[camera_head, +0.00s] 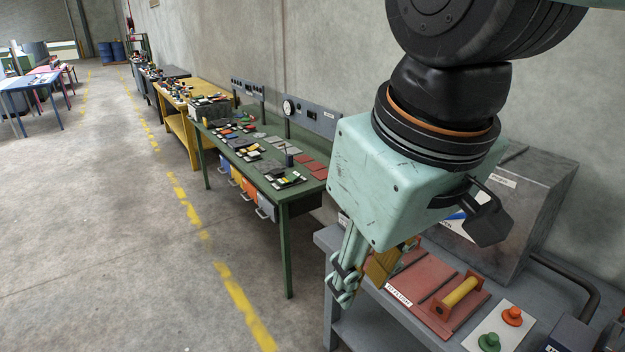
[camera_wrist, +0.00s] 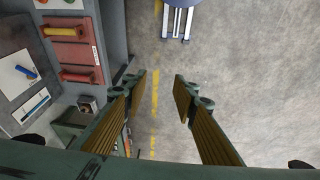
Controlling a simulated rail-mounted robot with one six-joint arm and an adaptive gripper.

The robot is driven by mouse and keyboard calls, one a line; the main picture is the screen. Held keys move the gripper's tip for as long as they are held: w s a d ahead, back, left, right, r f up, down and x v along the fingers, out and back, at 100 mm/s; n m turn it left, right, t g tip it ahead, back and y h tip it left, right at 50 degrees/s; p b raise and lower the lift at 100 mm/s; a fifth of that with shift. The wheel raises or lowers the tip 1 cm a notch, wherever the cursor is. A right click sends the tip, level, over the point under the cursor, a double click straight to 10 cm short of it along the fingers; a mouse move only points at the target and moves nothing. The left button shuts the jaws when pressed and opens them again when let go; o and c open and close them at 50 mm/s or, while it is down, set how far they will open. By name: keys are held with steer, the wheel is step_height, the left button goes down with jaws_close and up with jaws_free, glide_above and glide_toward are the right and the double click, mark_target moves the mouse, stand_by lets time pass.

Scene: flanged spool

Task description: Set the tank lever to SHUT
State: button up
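I cannot make out a lever marked SHUT in either view. A large grey box (camera_head: 530,205), possibly the tank, stands against the wall behind my gripper, with a small label and a white-and-blue plate (camera_head: 456,224) partly hidden by my wrist. The wrist view shows a white plate with a small blue piece (camera_wrist: 24,71) and a white-blue strip (camera_wrist: 30,106) at left; I cannot tell whether the blue piece is a lever. My gripper (camera_head: 348,290) hangs at the left end of the grey bench. Its fingers (camera_wrist: 160,84) are apart and empty, above the floor.
The grey bench (camera_head: 385,318) carries red pads, a yellow spool (camera_head: 460,292) in a red cradle, and a white plate with an orange knob (camera_head: 512,316) and a green knob (camera_head: 489,342). A dark pipe (camera_head: 572,280) runs at right. A green workbench (camera_head: 288,196) stands beyond.

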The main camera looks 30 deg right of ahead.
steer(key=w+d+f+n+g+h+b, duration=0.1)
steer(key=w+d+f+n+g+h, duration=0.4)
steer(key=d, duration=0.6)
steer(key=w+d+f+n+g+h+b, duration=0.15)
steer(key=w+d+n, duration=0.25)
steer(key=d+n, duration=0.55)
steer(key=w+d+f+n+g+h, duration=0.3)
steer(key=w+d+n+g+h, duration=0.15)
steer(key=d, duration=0.85)
steer(key=w+d+f+n+h, duration=0.5)
steer(key=w+d+f+n, duration=0.3)
steer(key=w+d+n, duration=0.15)
steer(key=n+t+h+b, duration=0.2)
steer(key=n+t+h, duration=0.2)
steer(key=n, duration=0.7)
glide_toward(456, 217)
steer(key=v, duration=0.2)
steer(key=shift+w+a+r, duration=0.15)
steer(key=shift+a, duration=0.15)
steer(key=shift+d, duration=0.1)
steer(key=shift+b+x, duration=0.85)
steer(key=shift+x, duration=5.95)
steer(key=shift+c, duration=0.7)
jaws_close()
